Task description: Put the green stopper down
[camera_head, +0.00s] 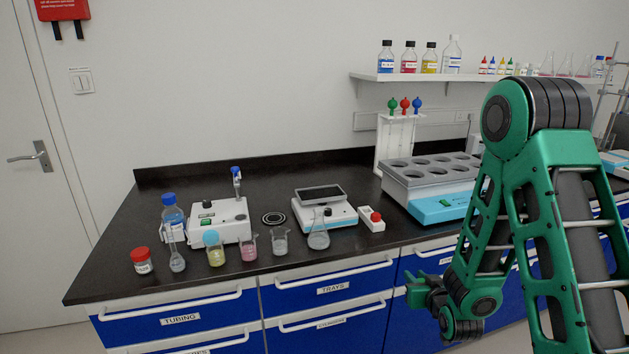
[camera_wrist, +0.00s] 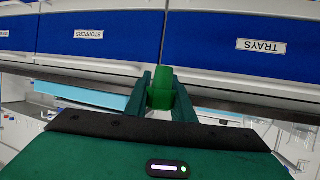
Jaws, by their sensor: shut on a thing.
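The green stopper (camera_wrist: 161,92) is held between the two fingers of my gripper (camera_wrist: 161,108) in the wrist view. It stands out against the blue drawer fronts. In the head view my gripper (camera_head: 412,290) is low, in front of the drawers and below the edge of the bench top. The stopper is too small to make out clearly in the head view.
The black bench top (camera_head: 120,268) has free room at its left end and back. Near its front edge stand a red-capped jar (camera_head: 142,261), several beakers and a conical flask (camera_head: 318,236). A balance (camera_head: 324,212) and a grey multi-well unit (camera_head: 428,186) stand farther right.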

